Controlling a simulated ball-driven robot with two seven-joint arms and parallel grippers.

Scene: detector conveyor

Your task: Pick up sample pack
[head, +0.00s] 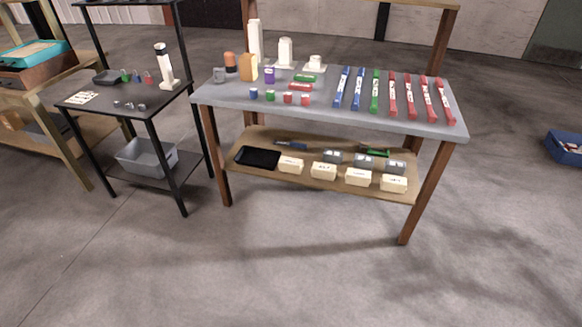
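Neither of my grippers is in view. I cannot tell for sure which item is the sample pack. Several cream, labelled boxes lie in a row on the wooden lower shelf (262,178) of the middle table; one such cream box (323,171) is near the shelf's middle. On the grey tabletop (320,112) stand a tan pack (248,67), a purple labelled container (269,75) and an orange-and-dark bottle (231,64) at the left. The labels are too small to read.
Several blue, green and red bars, one green (375,91), fill the tabletop's right half. A black tray (257,157) lies on the lower shelf. A black side table (130,98) with a grey bin (147,157) stands left. The front floor is clear.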

